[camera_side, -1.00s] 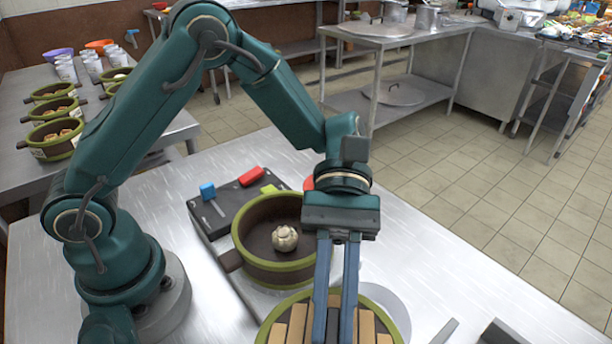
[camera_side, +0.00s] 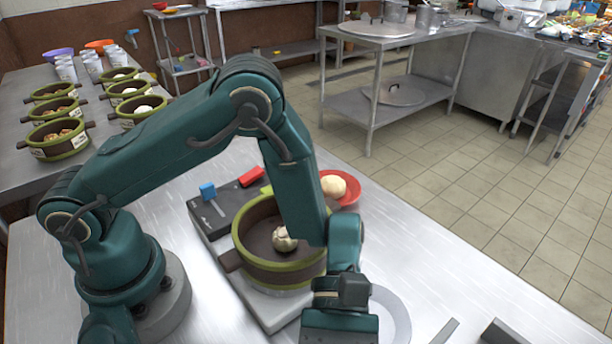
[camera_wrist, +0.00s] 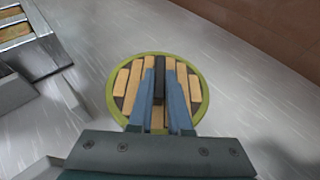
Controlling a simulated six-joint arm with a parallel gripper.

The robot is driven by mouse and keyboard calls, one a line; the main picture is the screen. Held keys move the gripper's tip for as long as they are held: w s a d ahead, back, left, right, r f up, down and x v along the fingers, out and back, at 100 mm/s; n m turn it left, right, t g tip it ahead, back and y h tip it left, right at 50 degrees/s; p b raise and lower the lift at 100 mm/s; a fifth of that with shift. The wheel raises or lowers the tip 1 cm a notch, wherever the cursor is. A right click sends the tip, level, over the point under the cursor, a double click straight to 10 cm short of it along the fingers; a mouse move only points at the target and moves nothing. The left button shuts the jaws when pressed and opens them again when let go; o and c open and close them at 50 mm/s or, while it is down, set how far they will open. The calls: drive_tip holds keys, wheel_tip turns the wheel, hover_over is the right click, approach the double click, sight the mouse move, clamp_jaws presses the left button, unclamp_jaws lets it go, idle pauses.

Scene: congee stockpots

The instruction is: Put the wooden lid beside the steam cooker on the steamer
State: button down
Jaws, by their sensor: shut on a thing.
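The wooden lid (camera_wrist: 126,88) fills the middle of the wrist view, round with tan slats, a green rim and a dark bar handle. My gripper (camera_wrist: 160,68) is shut on that handle, one blue finger on each side. In the side view only my gripper's body shows at the bottom edge; its fingers and the lid are out of that picture. The steamer (camera_side: 268,272) is a dark round pot with green rims and a side handle. It stands open, with a pale bun (camera_side: 284,240) inside. My arm covers its right side; my gripper is in front and to the right.
A black tray (camera_side: 203,222) with blue, red and green items lies behind the steamer. A red plate (camera_side: 350,200) with a bun is behind my arm. A pale round plate (camera_side: 395,312) is at the right. Metal bins (camera_wrist: 25,50) stand upper left in the wrist view.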

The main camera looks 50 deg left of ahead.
drive_tip(key=shift+f, duration=0.1)
drive_tip(key=c, duration=0.9)
unclamp_jaws()
drive_tip(key=shift+o, duration=0.2)
